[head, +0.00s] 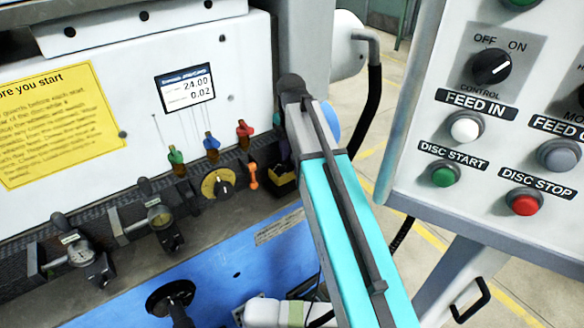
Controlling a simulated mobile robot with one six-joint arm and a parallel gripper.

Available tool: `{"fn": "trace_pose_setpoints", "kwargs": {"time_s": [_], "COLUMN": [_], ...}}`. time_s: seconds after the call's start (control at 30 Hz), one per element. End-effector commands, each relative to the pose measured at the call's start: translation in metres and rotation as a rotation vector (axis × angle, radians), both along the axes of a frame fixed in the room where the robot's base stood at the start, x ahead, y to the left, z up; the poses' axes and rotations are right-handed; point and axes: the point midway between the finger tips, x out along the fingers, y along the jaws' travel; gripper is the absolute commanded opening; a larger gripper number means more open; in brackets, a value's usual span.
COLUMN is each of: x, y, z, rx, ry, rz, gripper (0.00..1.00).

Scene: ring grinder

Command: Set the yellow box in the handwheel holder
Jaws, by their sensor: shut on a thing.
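My arm's cyan link runs from the bottom edge up to a dark joint at centre, and my gripper cannot be made out. A small dark, box-like thing with yellow edges (282,182) shows at the rail just left of my arm. Part of it is hidden by the arm, and I cannot tell whether it is the yellow box or a holder. A black handwheel (170,295) stands over the blue surface at the bottom. I cannot pick out its holder for sure.
The rail carries metal gauges (155,218), a yellow dial (217,184) and an orange tool (252,176). Green, blue and red-topped pieces (211,146) stand above it. A control panel (490,120) fills the right. The blue surface (225,275) is partly clear.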

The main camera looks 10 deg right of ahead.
Motion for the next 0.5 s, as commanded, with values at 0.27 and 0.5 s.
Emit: {"fn": "trace_pose_setpoints", "kwargs": {"time_s": [0.27,0.5], "x": [0.004,0.004], "y": [-0.002,-0.002], "z": [-0.018,-0.034], "rx": [0.0,0.0], "ry": [0.001,0.0], "rz": [0.0,0.001], "gripper": [0.07,0.07]}}
